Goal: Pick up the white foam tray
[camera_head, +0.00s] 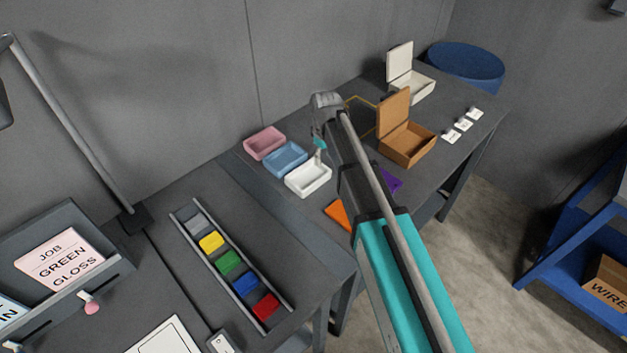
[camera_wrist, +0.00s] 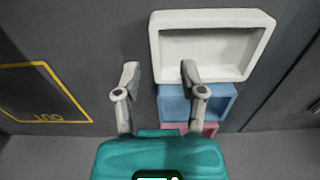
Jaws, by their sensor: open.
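The white foam tray (camera_head: 308,188) stands open side up on the grey table, at the front of a row of three trays. In the wrist view the white tray (camera_wrist: 212,19) is largest, at upper right. My gripper (camera_wrist: 160,73) is open and empty. Its right finger overlaps the tray's lower left wall in that view, and its left finger is over bare table. I cannot tell whether the finger touches the tray. In the head view my gripper (camera_head: 318,150) is close beside the trays, partly hidden by my arm.
A blue tray (camera_head: 285,160) and a pink tray (camera_head: 264,142) stand close behind the white one. An open brown box (camera_head: 405,150) and an open cream box (camera_head: 411,88) are farther right. A yellow-outlined OUT area (camera_wrist: 45,92) is bare. A rack of coloured blocks (camera_head: 228,262) lies at front left.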

